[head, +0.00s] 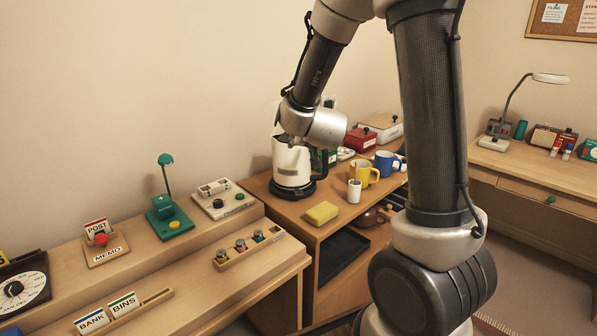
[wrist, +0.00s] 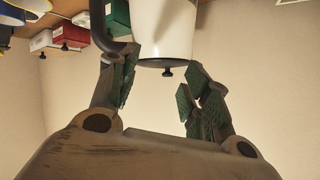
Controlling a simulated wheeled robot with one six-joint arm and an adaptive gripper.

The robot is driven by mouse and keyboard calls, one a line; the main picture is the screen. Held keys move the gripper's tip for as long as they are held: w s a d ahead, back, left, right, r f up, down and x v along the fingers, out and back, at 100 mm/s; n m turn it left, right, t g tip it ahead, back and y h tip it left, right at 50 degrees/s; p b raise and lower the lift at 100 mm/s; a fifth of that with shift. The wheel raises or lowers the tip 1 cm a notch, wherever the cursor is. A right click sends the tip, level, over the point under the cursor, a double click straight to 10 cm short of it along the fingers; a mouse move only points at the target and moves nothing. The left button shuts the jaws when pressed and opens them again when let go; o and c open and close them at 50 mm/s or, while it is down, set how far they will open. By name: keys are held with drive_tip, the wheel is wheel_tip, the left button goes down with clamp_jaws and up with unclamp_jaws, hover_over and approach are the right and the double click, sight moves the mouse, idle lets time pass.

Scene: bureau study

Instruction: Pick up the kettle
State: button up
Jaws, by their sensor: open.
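The kettle (head: 291,165) is white with a black base and a black handle on its right side. It stands upright on the wooden side cabinet near the wall. My wrist covers its top in the head view, and my fingers are hidden there. In the wrist view the picture is upside down. The kettle's white body (wrist: 165,28) is at the top, with its black lid knob pointing down and its handle on the left. My gripper (wrist: 161,62) is open and empty, with its fingertips on either side of the lid end. I cannot tell whether they touch it.
A yellow mug (head: 361,176), a blue mug (head: 384,163), a small white cup (head: 354,191) and a yellow sponge (head: 322,212) share the cabinet. A red box (head: 361,140) stands behind. The desk at left holds a white device (head: 218,200) and a green lamp-like stand (head: 167,215).

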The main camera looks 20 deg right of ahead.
sight(324, 159)
drive_tip(key=d+f+m+t+h, duration=0.2)
drive_tip(key=d+f+m+h, duration=0.1)
drive_tip(key=d+f+h, duration=0.55)
drive_tip(key=shift+h, duration=0.35)
drive_tip(key=w+d, duration=0.1)
drive_tip(key=w, duration=0.3)
drive_tip(key=w+d+f, duration=0.1)
drive_tip(key=w, duration=0.1)
drive_tip(key=shift+d+f, duration=0.1)
drive_tip(key=shift+d, duration=0.25)
clamp_jaws()
